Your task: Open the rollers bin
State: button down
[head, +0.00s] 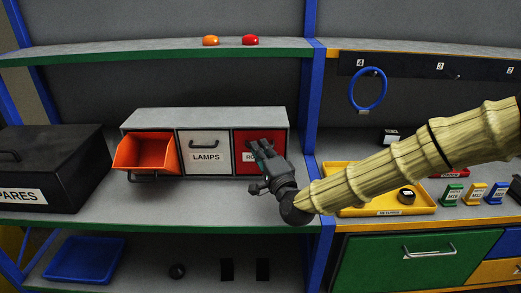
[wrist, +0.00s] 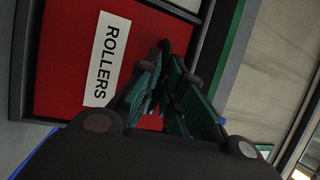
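The rollers bin (head: 273,137) is the red-fronted bin at the right end of a grey three-bin cabinet. Its front looks flush with the cabinet, so it appears closed. Its white ROLLERS label shows whole in the wrist view (wrist: 106,58) and is partly covered by my gripper in the head view. My gripper (head: 260,147) is at this front. In the wrist view its two fingers (wrist: 166,68) come together on the dark handle (wrist: 165,45), beside the label. Most of the handle is hidden by the fingers, so how firmly they hold it is unclear.
The lamps bin (head: 205,144) is closed in the middle; the orange bin (head: 146,152) at left is tipped open. A black SPARES box (head: 45,165) stands further left. A blue post (head: 312,110) and yellow tray (head: 420,199) are to the right. Bare shelf lies before the cabinet.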

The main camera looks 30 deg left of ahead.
jog(key=shift+f, duration=0.1)
jog(key=s+d+f+n+t+y+b, duration=0.1)
jog(key=s+b, duration=0.4)
jog(key=b, duration=0.7)
jog(key=shift+d+f+n+y, duration=0.7)
jog(key=shift+d+f+y, duration=0.15)
jog(key=shift+f+y, duration=0.5)
jog(key=shift+r, duration=0.1)
jog(key=c, duration=1.6)
grip_release()
jog(key=shift+w, duration=0.15)
jog(key=shift+o, duration=0.2)
